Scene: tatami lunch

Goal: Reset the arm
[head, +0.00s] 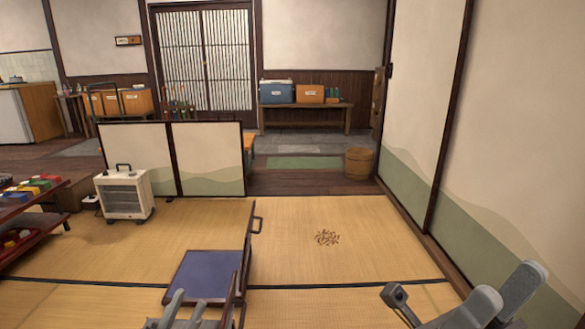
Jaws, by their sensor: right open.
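My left gripper (180,314) shows at the bottom edge, left of centre, in front of a low piece of furniture with a dark blue top. Its lower part is cut off by the frame, and I cannot tell how far its jaws are apart. My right gripper (397,297) is at the bottom right, over the tatami, and is open. Nothing shows in it. My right arm's grey links fill the bottom right corner.
The blue-topped furniture (205,274) stands close in front. A dark shelf (45,228) with colourful items and a white heater (126,196) are at left. Brown bits (327,238) lie on the tatami (350,265). A sliding-panel wall (505,150) bounds the right. The middle right floor is mostly clear.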

